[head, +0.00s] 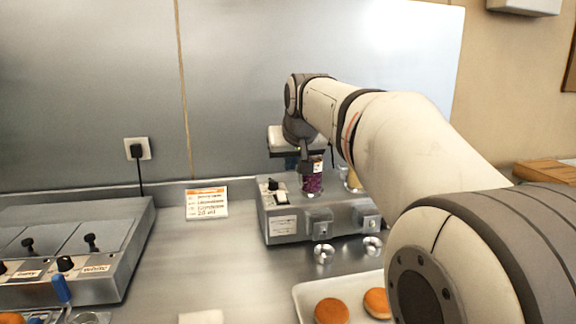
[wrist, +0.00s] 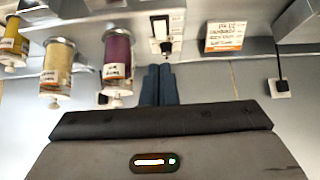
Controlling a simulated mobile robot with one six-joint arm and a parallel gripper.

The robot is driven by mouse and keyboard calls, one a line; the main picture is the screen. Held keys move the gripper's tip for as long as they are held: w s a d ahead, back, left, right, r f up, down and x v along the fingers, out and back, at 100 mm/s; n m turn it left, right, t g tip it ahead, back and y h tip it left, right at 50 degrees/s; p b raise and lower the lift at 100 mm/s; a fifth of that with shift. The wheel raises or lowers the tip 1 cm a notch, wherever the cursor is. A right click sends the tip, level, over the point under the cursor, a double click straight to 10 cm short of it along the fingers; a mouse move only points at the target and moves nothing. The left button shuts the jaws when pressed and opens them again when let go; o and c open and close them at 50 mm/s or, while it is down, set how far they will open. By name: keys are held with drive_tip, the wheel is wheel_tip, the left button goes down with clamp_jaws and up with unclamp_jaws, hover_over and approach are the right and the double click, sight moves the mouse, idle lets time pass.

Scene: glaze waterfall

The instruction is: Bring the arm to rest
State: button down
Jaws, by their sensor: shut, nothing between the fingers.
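My arm (head: 415,140) reaches from the lower right of the head view out over the steel counter toward a metal dispenser unit. My gripper (wrist: 159,72) shows in the wrist view with its two dark blue fingers side by side, shut and empty. In the head view the gripper end is beside the dispenser's jars and partly hidden by the wrist. A purple-filled jar (head: 312,184) is just below it there. The wrist view shows the purple jar (wrist: 117,60) to the left of the fingers, apart from them.
The dispenser unit (head: 335,217) has a switch (head: 281,197) on its front left. A yellow jar (wrist: 57,72) is beside the purple one. A tray (head: 301,300) of doughnuts is at the front, under my arm.

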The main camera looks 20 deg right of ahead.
drive_tip(key=shift+s, duration=0.1)
drive_tip(key=s+a+f+g+p, duration=0.1)
drive_tip(key=s+f+p, duration=0.2)
drive_tip(key=s, duration=0.6)
drive_tip(key=s+a+f+g+p, duration=0.1)
drive_tip(key=s+f+g+p, duration=0.1)
drive_tip(key=s+f, duration=0.5)
drive_tip(key=s+a+f+g+p, duration=0.1)
drive_tip(key=s+f+p, duration=0.3)
drive_tip(key=s, duration=0.7)
drive_tip(key=shift+s+f+n+g, duration=0.35)
drive_tip(key=shift+f+g, duration=0.35)
drive_tip(key=shift+f, duration=0.15)
